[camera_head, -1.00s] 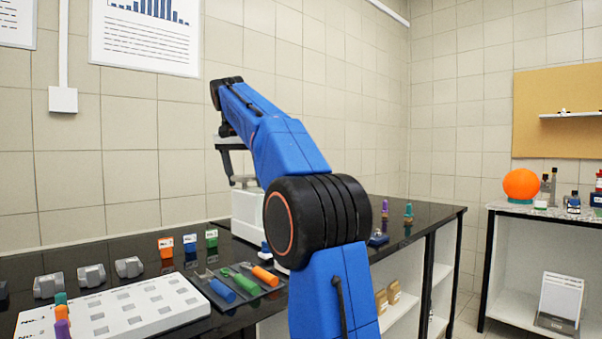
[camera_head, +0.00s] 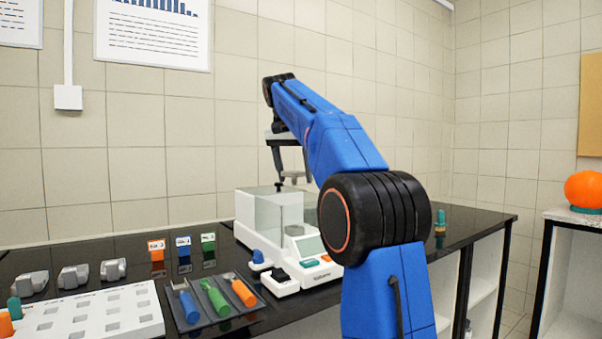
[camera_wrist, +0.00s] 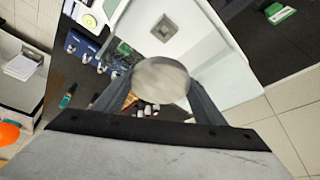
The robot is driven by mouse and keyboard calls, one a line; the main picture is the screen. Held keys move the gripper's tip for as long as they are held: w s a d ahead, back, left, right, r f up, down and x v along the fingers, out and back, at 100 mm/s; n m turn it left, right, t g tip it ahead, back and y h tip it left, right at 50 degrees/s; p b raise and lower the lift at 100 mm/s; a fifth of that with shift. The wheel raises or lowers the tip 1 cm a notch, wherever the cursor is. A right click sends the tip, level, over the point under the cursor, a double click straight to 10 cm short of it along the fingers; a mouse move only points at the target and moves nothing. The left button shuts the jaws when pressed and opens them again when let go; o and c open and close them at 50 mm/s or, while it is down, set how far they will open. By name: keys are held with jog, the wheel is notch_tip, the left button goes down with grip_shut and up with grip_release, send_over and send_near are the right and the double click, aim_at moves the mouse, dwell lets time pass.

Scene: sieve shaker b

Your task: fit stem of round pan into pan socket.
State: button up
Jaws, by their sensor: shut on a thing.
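The round pan (camera_wrist: 160,80) is a flat grey disc. In the wrist view it sits between the two dark fingers of my gripper (camera_wrist: 160,88), which is shut on it. Its stem is hidden beneath the disc. The white balance shows in the head view (camera_head: 300,281), with a clear-walled chamber (camera_head: 265,221). My gripper (camera_head: 290,178) is above the chamber in the head view, and the pan is small and unclear there. In the wrist view a square grey fitting with a dark centre, apparently the pan socket (camera_wrist: 165,27), lies on the chamber floor, apart from the pan.
A dark tray (camera_head: 255,308) with blue, green and orange handled tools lies left of the balance. A white perforated rack (camera_head: 90,318) and several grey weights (camera_head: 74,277) are farther left. Small labelled orange, blue and green blocks (camera_head: 183,247) stand behind. The chamber walls surround the socket.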

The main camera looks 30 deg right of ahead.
aim_at(295, 183)
jog(key=shift+f, duration=6.25)
jog(key=shift+f, duration=1.4)
jog(key=o, duration=1.5)
jog(key=shift+r, duration=6)
